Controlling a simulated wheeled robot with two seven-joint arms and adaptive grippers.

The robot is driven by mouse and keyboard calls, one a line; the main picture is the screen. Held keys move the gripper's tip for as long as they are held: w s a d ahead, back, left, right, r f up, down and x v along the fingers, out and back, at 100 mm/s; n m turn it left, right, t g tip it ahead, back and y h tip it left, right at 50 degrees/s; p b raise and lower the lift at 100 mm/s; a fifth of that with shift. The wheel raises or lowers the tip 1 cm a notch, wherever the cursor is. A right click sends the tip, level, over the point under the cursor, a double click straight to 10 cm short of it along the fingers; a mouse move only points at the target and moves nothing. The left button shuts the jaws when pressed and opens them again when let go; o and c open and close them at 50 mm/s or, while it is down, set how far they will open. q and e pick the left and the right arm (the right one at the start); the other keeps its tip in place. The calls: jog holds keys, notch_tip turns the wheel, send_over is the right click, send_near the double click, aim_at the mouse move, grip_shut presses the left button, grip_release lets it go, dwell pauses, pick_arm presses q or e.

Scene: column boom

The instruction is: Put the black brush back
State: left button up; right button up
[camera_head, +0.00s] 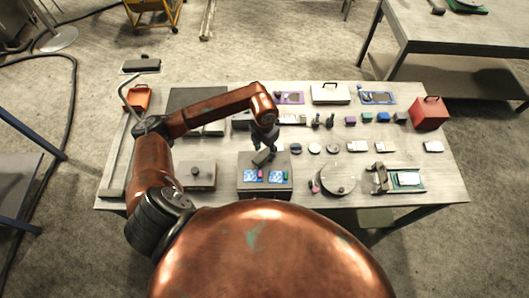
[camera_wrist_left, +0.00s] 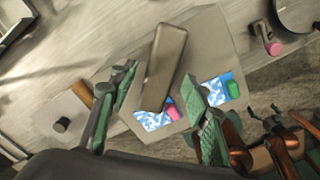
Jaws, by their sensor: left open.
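My left gripper (camera_head: 266,143) is over the box with two blue-and-white panels (camera_head: 252,191), near the table's front middle. A dark, long block (camera_head: 262,157), perhaps the black brush, shows just below the gripper at the box's back. In the left wrist view, the same block (camera_wrist_left: 167,57) lies slantwise between the two green-padded fingers of the open gripper (camera_wrist_left: 158,118). Whether the fingers touch it I cannot tell. A pink piece (camera_wrist_left: 172,112) and a green piece (camera_wrist_left: 233,89) sit on the panels.
A plate with a dark knob (camera_head: 197,175) is left of the box, and a round disc (camera_head: 337,178) is to its right. Several small items stand in rows behind. A red box (camera_head: 429,113) is at the far right. The table's front edge is close.

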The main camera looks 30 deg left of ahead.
aim_at(265, 153)
pick_arm(q)
notch_tip(265, 153, up, 10)
jog(key=b, duration=0.2)
jog(key=shift+r, duration=0.2)
